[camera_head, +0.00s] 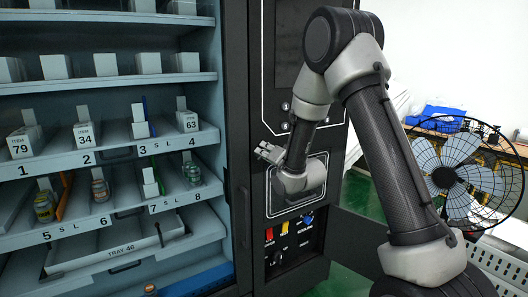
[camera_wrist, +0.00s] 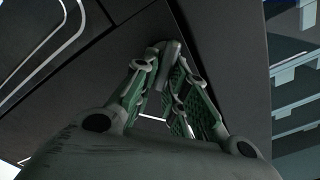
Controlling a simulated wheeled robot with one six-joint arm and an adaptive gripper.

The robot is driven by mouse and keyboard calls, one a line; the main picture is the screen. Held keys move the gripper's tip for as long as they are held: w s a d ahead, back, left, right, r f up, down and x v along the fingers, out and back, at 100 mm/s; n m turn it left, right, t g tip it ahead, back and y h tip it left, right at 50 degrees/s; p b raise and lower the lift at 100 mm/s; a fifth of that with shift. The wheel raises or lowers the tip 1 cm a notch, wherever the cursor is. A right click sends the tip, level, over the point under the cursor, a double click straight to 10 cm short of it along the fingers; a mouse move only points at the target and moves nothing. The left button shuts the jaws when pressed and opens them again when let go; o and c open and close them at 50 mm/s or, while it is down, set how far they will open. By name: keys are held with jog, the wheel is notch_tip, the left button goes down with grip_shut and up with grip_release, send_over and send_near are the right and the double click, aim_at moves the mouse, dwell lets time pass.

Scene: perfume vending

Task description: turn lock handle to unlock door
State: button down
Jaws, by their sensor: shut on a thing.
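The dark door (camera_head: 237,90) of the vending machine stands upright right of the shelves. My gripper (camera_head: 262,151) reaches to the door from the right, close to its dark front. In the wrist view my gripper (camera_wrist: 168,72) has its two green-padded fingers drawn together at the tips, shut on the lock handle (camera_wrist: 172,48). The handle shows there as a small grey piece between the fingertips against the dark panel. Much of it is hidden by the fingers, and its exact turn angle is hard to tell. In the head view the handle cannot be made out.
Shelves with numbered slots (camera_head: 100,155), small boxes and bottles fill the left. A tray (camera_head: 120,255) lies below them. A control panel with coloured labels (camera_head: 290,235) sits below my wrist. A fan (camera_head: 460,165) and a white crate (camera_head: 495,265) stand at the right.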

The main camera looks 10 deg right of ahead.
jog(key=m, duration=0.4)
jog(key=shift+d+f+m, duration=0.2)
jog(key=shift+f+m, duration=0.1)
jog(key=shift+f, duration=0.05)
jog(key=shift+w+f+m, duration=0.1)
jog(key=shift+f+m, duration=0.1)
jog(key=shift+m, duration=0.8)
jog(key=shift+f+m, duration=0.15)
jog(key=shift+m, duration=0.85)
jog(key=c, duration=1.5)
grip_release()
jog(key=v, duration=0.7)
jog(key=shift+s+d, duration=0.1)
jog(key=shift+s, duration=0.15)
